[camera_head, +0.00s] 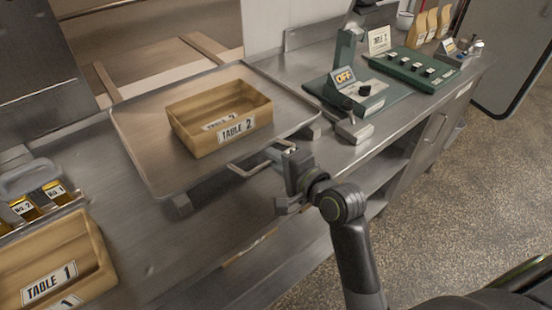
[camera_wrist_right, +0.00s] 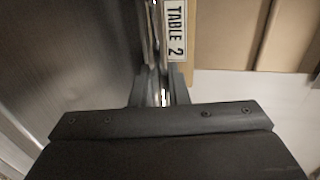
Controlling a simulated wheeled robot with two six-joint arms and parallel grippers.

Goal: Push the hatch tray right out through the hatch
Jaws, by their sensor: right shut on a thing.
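The hatch tray (camera_head: 150,178) is a flat metal tray lying on the steel counter in front of the hatch opening (camera_head: 150,55). Its far edge is close to the opening. A wooden box labelled TABLE 2 (camera_head: 205,140) sits on it, and the box also shows in the right wrist view (camera_wrist_right: 205,35). A wire handle (camera_head: 242,171) sticks out from the tray's near side. My right gripper (camera_head: 277,152) is shut on this handle at its right part; the fingers (camera_wrist_right: 160,88) hide the gripped part. My left gripper is not in view.
Wooden rails (camera_head: 107,82) run into the hatch. A wooden box labelled TABLE 1 (camera_head: 85,255) and small yellow labelled packs (camera_head: 55,190) are at the left. A green device with an OFF sign (camera_head: 344,77) stands right of the tray, with a green switch panel (camera_head: 415,65) beyond.

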